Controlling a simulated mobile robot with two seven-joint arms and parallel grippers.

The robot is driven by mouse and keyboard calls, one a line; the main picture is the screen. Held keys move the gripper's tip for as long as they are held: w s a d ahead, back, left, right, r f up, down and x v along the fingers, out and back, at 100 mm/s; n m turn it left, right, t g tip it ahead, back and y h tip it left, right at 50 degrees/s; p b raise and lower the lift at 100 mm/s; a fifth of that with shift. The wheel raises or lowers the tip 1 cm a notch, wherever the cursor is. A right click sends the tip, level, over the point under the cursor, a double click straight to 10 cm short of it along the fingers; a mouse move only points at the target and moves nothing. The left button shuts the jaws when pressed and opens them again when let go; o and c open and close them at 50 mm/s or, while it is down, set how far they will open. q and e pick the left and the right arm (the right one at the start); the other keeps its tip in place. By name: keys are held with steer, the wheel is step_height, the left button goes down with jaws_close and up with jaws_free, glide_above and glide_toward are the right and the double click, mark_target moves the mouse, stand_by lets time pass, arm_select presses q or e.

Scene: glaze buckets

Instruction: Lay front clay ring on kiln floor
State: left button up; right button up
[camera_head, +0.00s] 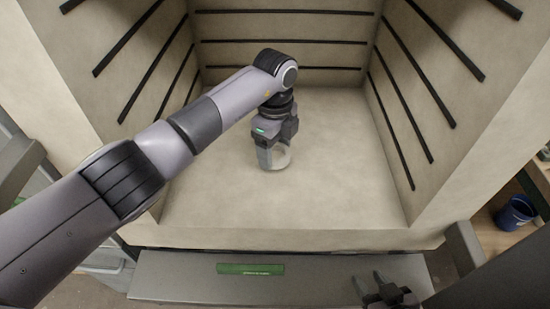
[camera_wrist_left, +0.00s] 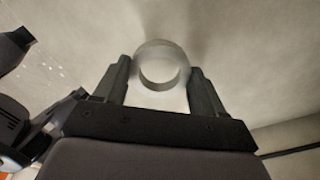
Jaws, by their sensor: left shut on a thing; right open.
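My left arm reaches into the kiln, and its gripper (camera_head: 275,152) points down near the middle of the kiln floor (camera_head: 310,195). The left gripper is shut on a pale grey clay ring (camera_head: 281,158), which is partly hidden by the fingers. In the left wrist view the ring (camera_wrist_left: 162,50) sits between the two dark fingers, with its round opening visible. The ring is at or just above the floor; I cannot tell if it touches. My right gripper (camera_head: 384,288) is open and empty outside the kiln, over the grey front ledge.
The kiln walls carry dark horizontal bars (camera_head: 280,41) at the back and slanting ones on both sides. The floor around the ring is bare. A grey ledge with a green label (camera_head: 250,269) runs along the front. A blue bucket (camera_head: 516,212) stands on a shelf at right.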

arm_select(q)
steer(key=shift+f, duration=1.95)
steer(key=shift+f, duration=0.1)
steer(key=o, duration=1)
steer(key=shift+o, duration=0.2)
step_height(320, 180, up, 12)
